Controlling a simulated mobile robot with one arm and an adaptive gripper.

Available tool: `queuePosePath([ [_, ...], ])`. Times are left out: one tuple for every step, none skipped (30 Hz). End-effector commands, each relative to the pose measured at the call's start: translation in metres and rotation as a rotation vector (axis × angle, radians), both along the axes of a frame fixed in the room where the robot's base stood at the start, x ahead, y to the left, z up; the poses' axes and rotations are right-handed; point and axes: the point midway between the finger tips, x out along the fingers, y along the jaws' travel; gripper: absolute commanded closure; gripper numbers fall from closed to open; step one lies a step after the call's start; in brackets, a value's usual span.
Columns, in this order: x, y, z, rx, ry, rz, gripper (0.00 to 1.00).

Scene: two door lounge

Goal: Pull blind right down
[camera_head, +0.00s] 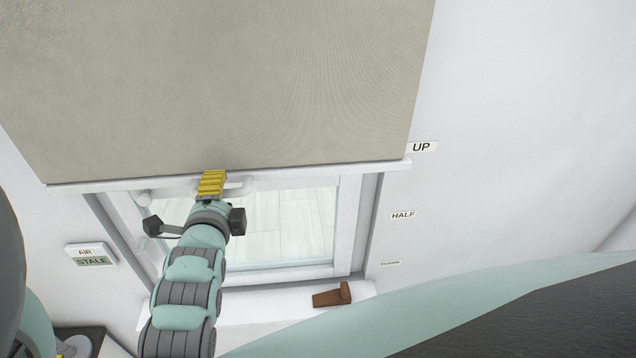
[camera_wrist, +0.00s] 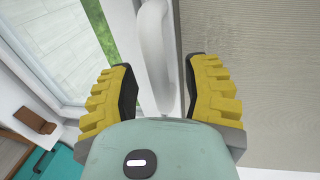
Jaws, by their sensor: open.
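The beige blind (camera_head: 220,80) hangs over the upper part of the window, and its white bottom bar (camera_head: 330,171) is level with the "UP" label (camera_head: 421,147) on the wall at right. My gripper (camera_head: 212,183) is at the bar, a little left of its middle. In the wrist view a white handle (camera_wrist: 154,50) reaches down between the two yellow-padded fingers of my gripper (camera_wrist: 160,95). The fingers are open, with a visible gap on each side of the handle. The blind's fabric fills the right of that view.
A "HALF" label (camera_head: 402,215) and a lower label (camera_head: 390,263), too small to read surely, are on the wall. Window glass (camera_head: 290,225) shows below the bar. A brown wedge-like block (camera_head: 332,295) lies on the sill. An "AIR STALE" panel (camera_head: 90,254) is at left.

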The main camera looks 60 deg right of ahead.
Motion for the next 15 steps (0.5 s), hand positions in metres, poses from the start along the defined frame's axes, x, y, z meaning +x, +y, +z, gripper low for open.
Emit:
queuePosePath([
  [0.0015,-0.0013,0.0003,0.001,0.002,0.001,0.52],
  [0.0021,-0.0020,-0.0003,0.002,0.003,0.001,0.52],
  [0.0028,-0.0026,-0.0009,0.002,0.003,0.001,0.52],
  [0.0031,-0.0030,-0.0014,0.002,0.003,0.001,0.52],
  [0.0034,-0.0034,-0.0016,0.002,0.003,0.001,0.52],
  [0.0038,-0.0037,-0.0018,0.002,0.003,0.001,0.52],
  [0.0040,-0.0039,-0.0020,0.001,0.002,0.002,0.52],
  [0.0041,-0.0039,-0.0021,0.001,0.002,0.002,0.52],
  [0.0041,-0.0039,-0.0022,0.001,0.002,0.002,0.52],
  [0.0043,-0.0039,-0.0024,0.001,0.002,0.002,0.52],
  [0.0042,-0.0038,-0.0024,0.001,0.002,0.002,0.52],
  [0.0043,-0.0038,-0.0024,0.001,0.002,0.002,0.52],
  [0.0043,-0.0038,-0.0023,0.001,0.002,0.002,0.52],
  [0.0043,-0.0038,-0.0023,0.001,0.002,0.002,0.52],
  [0.0043,-0.0037,-0.0023,0.001,0.002,0.002,0.48],
])
